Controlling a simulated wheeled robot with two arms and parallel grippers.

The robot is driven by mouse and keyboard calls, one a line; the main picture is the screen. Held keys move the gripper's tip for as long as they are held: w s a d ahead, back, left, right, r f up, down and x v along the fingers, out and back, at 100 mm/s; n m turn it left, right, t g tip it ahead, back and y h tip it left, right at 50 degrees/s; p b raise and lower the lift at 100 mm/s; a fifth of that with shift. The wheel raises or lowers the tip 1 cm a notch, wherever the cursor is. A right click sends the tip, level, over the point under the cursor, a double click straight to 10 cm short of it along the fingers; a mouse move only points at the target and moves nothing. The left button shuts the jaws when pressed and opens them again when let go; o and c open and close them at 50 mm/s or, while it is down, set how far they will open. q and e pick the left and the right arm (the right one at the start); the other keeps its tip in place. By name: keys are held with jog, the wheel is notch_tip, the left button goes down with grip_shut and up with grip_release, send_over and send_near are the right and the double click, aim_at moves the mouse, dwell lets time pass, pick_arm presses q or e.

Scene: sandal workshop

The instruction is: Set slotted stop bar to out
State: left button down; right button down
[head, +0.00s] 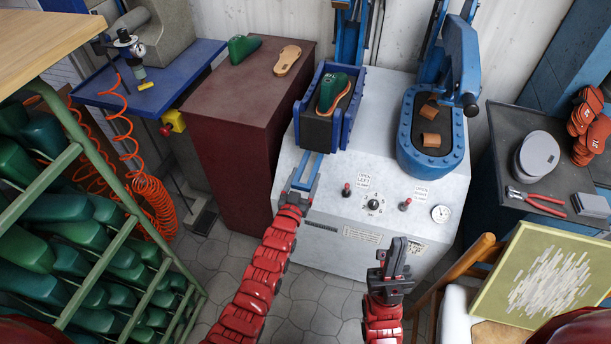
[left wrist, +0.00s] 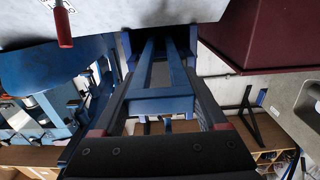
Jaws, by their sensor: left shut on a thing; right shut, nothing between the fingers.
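The slotted stop bar (head: 311,164) is a blue bar with a long slot. It sticks out toward me from the front of the left blue press box (head: 345,133). My left gripper (head: 303,183) is shut on its near end. In the left wrist view the bar (left wrist: 162,105) runs away from between the dark fingers toward the box. My right gripper (head: 393,252) is shut and empty, pointing up in front of the white machine (head: 330,236), apart from it.
A green last on a sole (head: 331,94) sits in the left box. The right blue press tray (head: 407,150) holds brown pieces. A green rack (head: 113,228) is at left, a chair (head: 455,275) at right.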

pick_arm(q)
jog(key=v, duration=0.8)
jog(key=shift+s, duration=0.25)
jog(key=shift+f, duration=0.15)
jog(key=shift+c, duration=1.8)
grip_release()
jog(key=shift+o, duration=1.8)
jog(key=shift+s+a, duration=0.1)
jog(key=shift+s, duration=0.05)
